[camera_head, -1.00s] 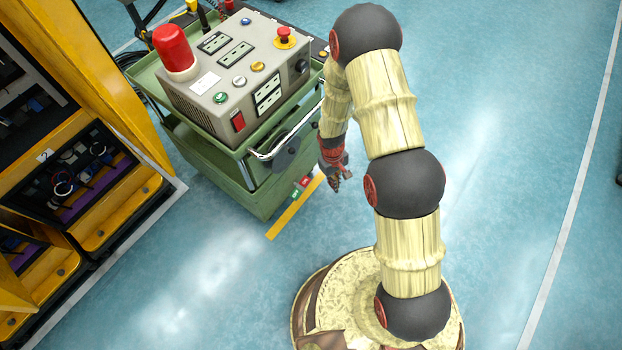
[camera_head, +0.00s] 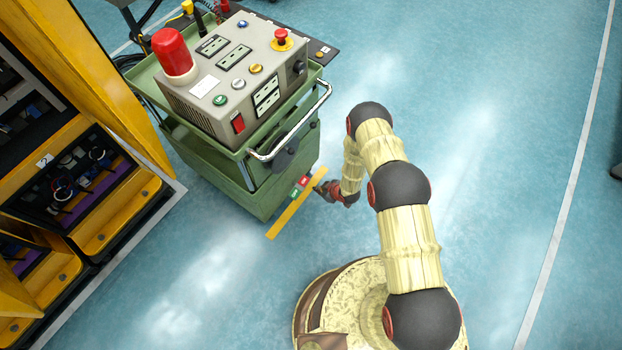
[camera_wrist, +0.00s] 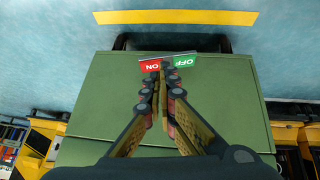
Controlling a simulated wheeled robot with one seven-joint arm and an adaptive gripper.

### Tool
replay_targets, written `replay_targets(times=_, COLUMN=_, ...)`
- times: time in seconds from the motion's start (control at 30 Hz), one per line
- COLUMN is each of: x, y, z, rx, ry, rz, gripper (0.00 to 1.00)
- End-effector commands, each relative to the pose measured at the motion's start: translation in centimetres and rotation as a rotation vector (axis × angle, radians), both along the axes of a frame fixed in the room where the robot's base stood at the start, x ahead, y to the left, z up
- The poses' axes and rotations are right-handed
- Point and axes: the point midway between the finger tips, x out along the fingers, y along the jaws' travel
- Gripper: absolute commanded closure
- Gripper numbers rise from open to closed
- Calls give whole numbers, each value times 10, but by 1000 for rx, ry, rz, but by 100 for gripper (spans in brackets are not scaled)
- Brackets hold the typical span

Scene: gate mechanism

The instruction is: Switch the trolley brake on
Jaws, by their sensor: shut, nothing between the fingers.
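The green trolley (camera_head: 235,180) stands left of my arm in the head view. Its brake is low at the front, with a red ON tab (camera_head: 304,181) beside a green OFF tab (camera_head: 296,192). In the wrist view the red ON tab (camera_wrist: 150,66) and the green OFF tab (camera_wrist: 184,61) appear upside down on the green trolley's edge. My gripper (camera_head: 320,189) is low, close to the tabs. In the wrist view my gripper (camera_wrist: 163,88) is shut and empty, its tips pointing at the seam between the tabs; I cannot tell whether they touch.
A yellow floor strip (camera_head: 285,218) lies in front of the trolley. The trolley's push handle (camera_head: 318,112) juts out above my gripper. A control box (camera_head: 215,85) with a red lamp sits on top.

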Motion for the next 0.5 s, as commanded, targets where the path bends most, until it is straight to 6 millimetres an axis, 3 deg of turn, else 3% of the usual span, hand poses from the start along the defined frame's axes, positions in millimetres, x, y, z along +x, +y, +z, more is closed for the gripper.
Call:
replay_targets(times=0.1, x=22, y=16, z=18, rx=53, ry=-106, rz=39, gripper=100)
replay_targets(times=0.2, x=30, y=23, z=29, rx=79, ry=-156, rz=54, gripper=100)
replay_targets(times=0.5, x=34, y=26, z=34, rx=83, ry=-186, rz=66, gripper=100)
